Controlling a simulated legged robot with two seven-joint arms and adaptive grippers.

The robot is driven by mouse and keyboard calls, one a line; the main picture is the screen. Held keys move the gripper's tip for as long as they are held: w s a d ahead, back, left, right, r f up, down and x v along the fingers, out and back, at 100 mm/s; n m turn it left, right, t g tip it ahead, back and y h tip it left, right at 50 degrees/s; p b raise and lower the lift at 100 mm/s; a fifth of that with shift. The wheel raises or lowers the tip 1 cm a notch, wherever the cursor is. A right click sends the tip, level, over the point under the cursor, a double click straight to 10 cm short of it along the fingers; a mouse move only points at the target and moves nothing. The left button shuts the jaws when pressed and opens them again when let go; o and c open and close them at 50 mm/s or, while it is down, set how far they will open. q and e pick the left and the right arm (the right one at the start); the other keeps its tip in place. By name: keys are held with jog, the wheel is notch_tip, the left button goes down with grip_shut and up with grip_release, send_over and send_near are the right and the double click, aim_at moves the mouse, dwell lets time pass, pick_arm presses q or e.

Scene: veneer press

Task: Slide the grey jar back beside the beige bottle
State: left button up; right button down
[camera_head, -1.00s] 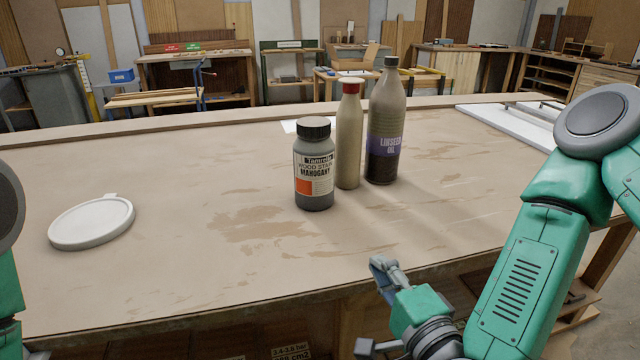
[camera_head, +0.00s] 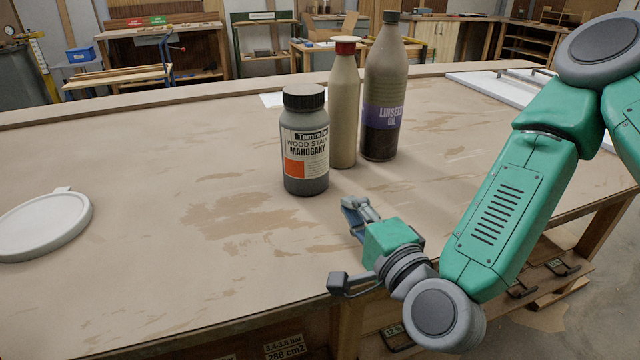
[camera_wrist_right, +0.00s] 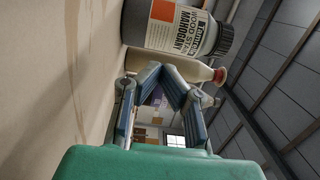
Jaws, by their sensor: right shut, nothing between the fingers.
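The grey jar (camera_head: 304,184) with a black lid and a "Wood Stain Mahogany" label stands upright on the bench (camera_head: 130,270). The beige bottle (camera_head: 343,112) with a red cap stands just behind it to the right, partly overlapped by the jar. My right gripper (camera_head: 352,205) is shut and empty, low over the bench in front of the jar and to its right, apart from it. The right wrist view shows the jar (camera_wrist_right: 178,28) and the beige bottle (camera_wrist_right: 165,66) sideways beyond my fingers (camera_wrist_right: 165,82). My left gripper is out of view.
A dark linseed oil bottle (camera_head: 384,90) stands right of the beige bottle. A white round lid (camera_head: 42,225) lies at the left. A white board (camera_head: 495,88) lies at the back right. The bench is clear between the lid and the jar.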

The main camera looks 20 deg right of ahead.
aim_at(316, 167)
jog(key=shift+w+a+f+b, duration=0.1)
jog(key=shift+w+b, duration=0.45)
jog(key=shift+w, duration=0.05)
jog(key=shift+w+a+f+b, duration=0.1)
jog(key=shift+w+b, duration=0.45)
jog(key=w, duration=0.5)
jog(key=w+a, duration=0.1)
jog(key=w, duration=0.1)
jog(key=shift+w+r, duration=0.3)
jog(key=shift+w, duration=0.05)
jog(key=shift+w+a, duration=0.1)
jog(key=shift+w, duration=0.7)
jog(key=w, duration=0.4)
jog(key=w+a, duration=0.1)
jog(key=w, duration=0.2)
jog(key=shift+w+f+b, duration=0.1)
jog(key=shift+b, duration=0.25)
